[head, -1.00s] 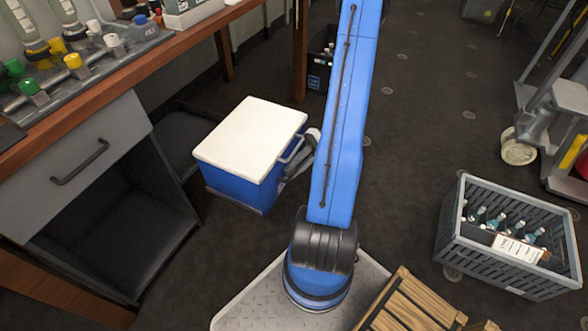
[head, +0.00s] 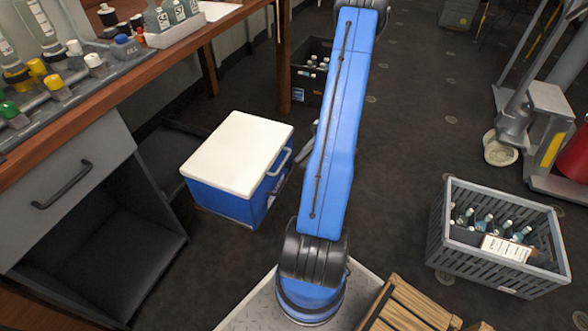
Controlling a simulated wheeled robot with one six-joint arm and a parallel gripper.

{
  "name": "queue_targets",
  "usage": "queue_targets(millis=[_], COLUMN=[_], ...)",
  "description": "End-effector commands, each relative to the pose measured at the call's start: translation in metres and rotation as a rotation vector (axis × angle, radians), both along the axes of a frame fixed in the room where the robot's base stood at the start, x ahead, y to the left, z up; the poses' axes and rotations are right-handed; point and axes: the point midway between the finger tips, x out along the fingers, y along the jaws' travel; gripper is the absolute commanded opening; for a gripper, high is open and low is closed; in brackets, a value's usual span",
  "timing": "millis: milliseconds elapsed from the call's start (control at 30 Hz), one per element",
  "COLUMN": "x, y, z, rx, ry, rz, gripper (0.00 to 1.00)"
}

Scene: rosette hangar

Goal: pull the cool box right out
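The cool box (head: 228,203) is blue with a white lid (head: 240,152). It stands upright on the dark floor beside the desk, left of my arm. A pale handle (head: 280,161) is on its right side, facing my arm. My gripper (head: 305,150) is low beside that handle side, mostly hidden behind my blue arm. Only a small grey part of it shows. I cannot tell whether it touches the handle or whether its fingers are open or shut.
The desk (head: 133,68) has an open recess (head: 95,240) under its drawer, left of the cool box. A dark crate (head: 310,72) stands behind. A grey bottle crate (head: 495,255) and wooden slats (head: 405,308) are on the right. Floor between my arm and the grey crate is clear.

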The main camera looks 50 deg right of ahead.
Motion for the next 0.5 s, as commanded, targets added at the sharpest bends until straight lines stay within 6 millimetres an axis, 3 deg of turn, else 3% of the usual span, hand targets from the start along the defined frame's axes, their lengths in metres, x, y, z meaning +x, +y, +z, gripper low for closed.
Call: queue_targets(millis=[200,500], x=[0.000,-0.001], y=[-0.036,-0.054], z=[0.007,0.012], rx=[-0.001,-0.001], ry=[-0.001,-0.001], rz=[-0.001,0.000], gripper=[0.17,0.17])
